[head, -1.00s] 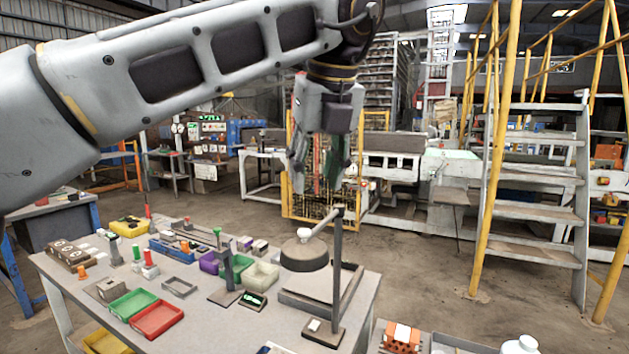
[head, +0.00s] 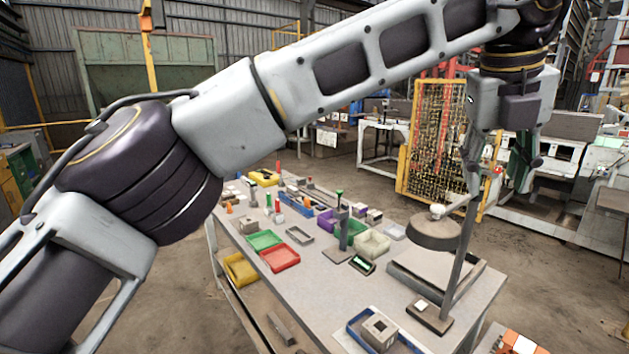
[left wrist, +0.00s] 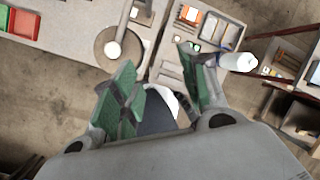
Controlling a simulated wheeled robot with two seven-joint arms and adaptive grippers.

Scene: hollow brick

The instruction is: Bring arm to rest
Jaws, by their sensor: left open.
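My left arm reaches across the head view from the lower left to the upper right. My left gripper (head: 503,185) hangs down at the upper right, above and beyond the far right side of the workbench. Its fingers are apart, with nothing seen between them. In the left wrist view the left gripper (left wrist: 165,85) shows green finger pads spread wide, above the floor and the bench edge. A hollow grey brick (head: 379,329) lies in a blue tray (head: 360,319) at the near right of the bench. My right gripper is in neither view.
The workbench (head: 318,290) holds green (head: 264,240), red (head: 280,258) and cream (head: 372,244) bins. In the left wrist view a white bottle (left wrist: 238,62) stands at the right.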

